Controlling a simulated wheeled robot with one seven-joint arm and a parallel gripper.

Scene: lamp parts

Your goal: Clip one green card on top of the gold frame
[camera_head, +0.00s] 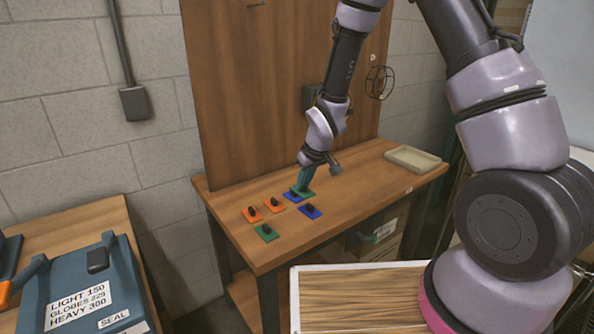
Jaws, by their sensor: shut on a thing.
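My gripper (305,184) points down over the back of the wooden table and is shut on a green card (308,193). The card lies flat at the fingertips, partly hidden by them. It overlaps a blue card (289,197) in view; I cannot tell whether they touch. A second green card (265,236) with a black clip lies at the table's front left. A round wire frame (379,82) is at the right edge of the wooden back panel, well above the table. It looks dark here, and I cannot confirm that it is gold.
Two orange cards (250,216) and another blue card (310,213) lie close around the gripper. A beige tray (412,158) sits at the table's right end. The table (365,174) is clear between cards and tray. A blue case (85,290) stands at lower left.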

